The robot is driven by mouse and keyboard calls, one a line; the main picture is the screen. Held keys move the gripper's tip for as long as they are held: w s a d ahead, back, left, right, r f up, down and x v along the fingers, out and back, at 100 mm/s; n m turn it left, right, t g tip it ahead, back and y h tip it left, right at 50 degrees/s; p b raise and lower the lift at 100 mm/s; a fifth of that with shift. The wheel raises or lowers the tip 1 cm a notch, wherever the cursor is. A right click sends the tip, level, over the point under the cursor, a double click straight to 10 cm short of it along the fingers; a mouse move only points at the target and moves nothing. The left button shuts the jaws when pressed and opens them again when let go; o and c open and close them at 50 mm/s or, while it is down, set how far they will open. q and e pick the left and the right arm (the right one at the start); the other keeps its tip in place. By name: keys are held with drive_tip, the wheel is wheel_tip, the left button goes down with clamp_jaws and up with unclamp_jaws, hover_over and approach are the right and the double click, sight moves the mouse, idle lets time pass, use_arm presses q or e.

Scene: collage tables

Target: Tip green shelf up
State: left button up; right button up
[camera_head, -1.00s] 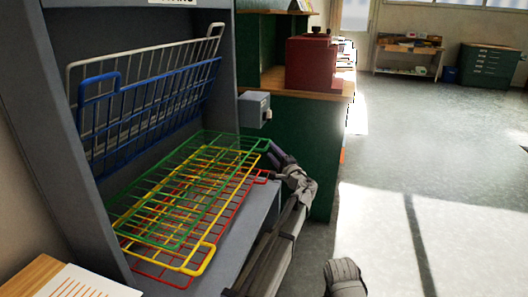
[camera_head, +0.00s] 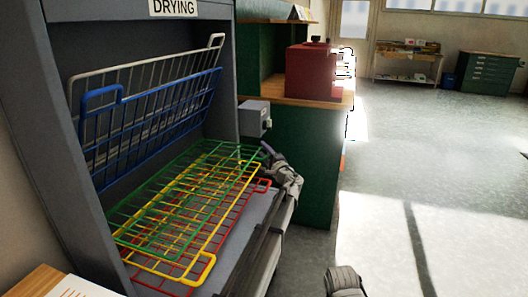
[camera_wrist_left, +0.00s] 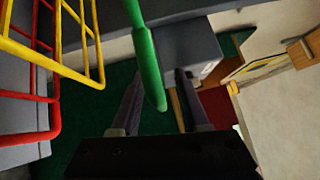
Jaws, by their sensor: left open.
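The green wire shelf (camera_head: 170,190) lies nearly flat in the grey drying rack, above a yellow shelf (camera_head: 208,262) and a red shelf (camera_head: 262,184). My left gripper (camera_head: 268,150) is at the right front end of the green shelf. In the left wrist view, a rounded green bar (camera_wrist_left: 149,70) reaches in between the two spread fingers of the left gripper (camera_wrist_left: 158,95). The fingers are apart, and I cannot tell whether either touches the bar. My right gripper does not show clearly.
A blue shelf (camera_head: 150,112) and a white shelf (camera_head: 150,72) stand tilted up at the back of the rack. A grey box (camera_head: 254,117) is fixed beside the rack. A green cabinet (camera_head: 305,150) stands close behind my left gripper. The floor at right is clear.

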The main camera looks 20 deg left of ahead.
use_arm(q)
drive_tip(key=shift+c, duration=0.3)
clamp_jaws()
idle(1.1)
